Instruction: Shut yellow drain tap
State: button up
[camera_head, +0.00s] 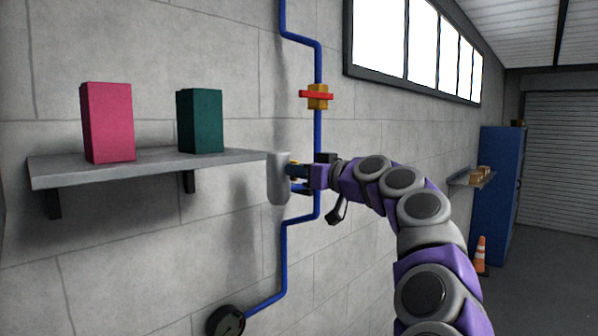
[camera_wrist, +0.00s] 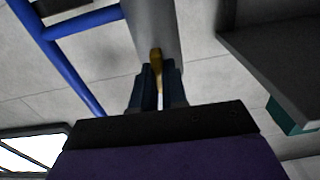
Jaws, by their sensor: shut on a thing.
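The yellow drain tap (camera_wrist: 156,62) shows in the wrist view as a small yellow lever against a grey cylinder (camera_wrist: 152,22). My gripper (camera_wrist: 160,92) has its two dark fingers closed around the lever, one on each side, and its tip sticks out beyond them. In the head view my gripper (camera_head: 292,171) is beside the grey cylinder (camera_head: 279,180), just right of the shelf end. Only small bits of yellow show there, and my gripper and wrist hide most of the tap.
A grey shelf (camera_head: 150,167) with a pink box (camera_head: 107,122) and a green box (camera_head: 200,121) is left of my gripper. A blue pipe (camera_head: 318,135) runs up the wall to a red-handled yellow valve (camera_head: 317,97). A round black gauge (camera_head: 227,321) is below.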

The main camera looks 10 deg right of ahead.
grip_shut()
jog(key=shift+m, duration=0.3)
jog(key=shift+w+d+f+m+p, duration=0.1)
jog(key=shift+f+m+p, duration=0.05)
jog(key=shift+m+p, duration=3.35)
jog(key=shift+w+d+f+m+p, duration=0.1)
jog(key=shift+m+p, duration=2.3)
jog(key=shift+m, duration=2.2)
jog(key=shift+f, duration=0.1)
